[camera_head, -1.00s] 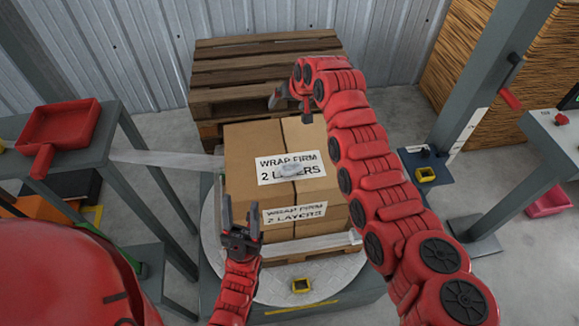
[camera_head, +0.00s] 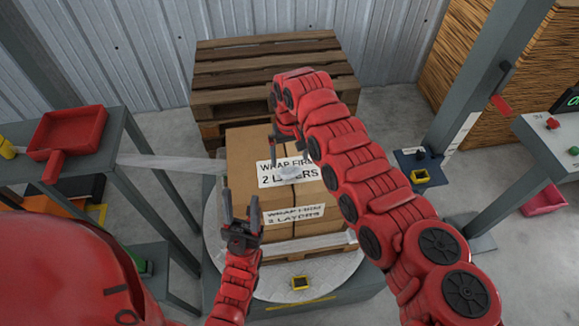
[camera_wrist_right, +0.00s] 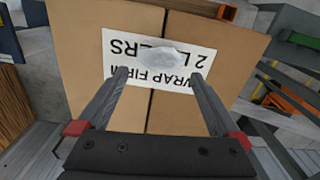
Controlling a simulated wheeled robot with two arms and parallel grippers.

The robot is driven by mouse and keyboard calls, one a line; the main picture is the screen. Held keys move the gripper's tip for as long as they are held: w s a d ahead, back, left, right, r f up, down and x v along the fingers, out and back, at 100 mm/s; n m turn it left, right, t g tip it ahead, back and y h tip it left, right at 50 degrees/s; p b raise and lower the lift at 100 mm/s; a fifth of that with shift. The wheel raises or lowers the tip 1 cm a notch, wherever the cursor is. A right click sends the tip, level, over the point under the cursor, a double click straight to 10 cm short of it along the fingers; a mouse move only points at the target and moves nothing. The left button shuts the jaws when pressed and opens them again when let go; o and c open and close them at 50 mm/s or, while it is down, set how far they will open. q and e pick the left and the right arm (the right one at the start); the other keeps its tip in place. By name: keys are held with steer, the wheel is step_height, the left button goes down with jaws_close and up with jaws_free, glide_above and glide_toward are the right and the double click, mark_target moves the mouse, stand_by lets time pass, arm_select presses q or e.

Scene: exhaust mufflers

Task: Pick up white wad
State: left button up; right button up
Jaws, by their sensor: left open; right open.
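The white wad (camera_head: 288,172) is a small pale crumpled lump on the printed label on top of the cardboard boxes (camera_head: 243,156). In the right wrist view the wad (camera_wrist_right: 172,58) covers part of the label, just beyond the fingertips and between their lines. My right gripper (camera_head: 286,142) is open and empty above the boxes, pointing down near the wad; the right arm partly hides the boxes. In the right wrist view the right gripper (camera_wrist_right: 158,76) has its fingers spread. My left gripper (camera_head: 240,206) is open and empty at the front left of the boxes.
The boxes stand on a pallet on a round turntable (camera_head: 275,285). A strip of film (camera_head: 165,162) runs from the left stand to the boxes. A red tray (camera_head: 68,130) lies on the left table. Stacked wooden pallets (camera_head: 265,65) stand behind, and a grey post (camera_head: 470,105) at right.

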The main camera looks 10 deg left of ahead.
mark_target(289, 167)
steer(key=shift+a+f+p, duration=0.1)
steer(key=shift+f+p, duration=0.25)
steer(key=shift+f, duration=0.5)
step_height(289, 167, down, 5)
steer(key=shift+w+r+b, duration=0.1)
steer(key=shift+w+b, duration=0.05)
steer(key=shift+b, duration=0.15)
steer(key=c, duration=1)
steer(key=shift+o, duration=0.2)
steer(key=shift+r, duration=0.1)
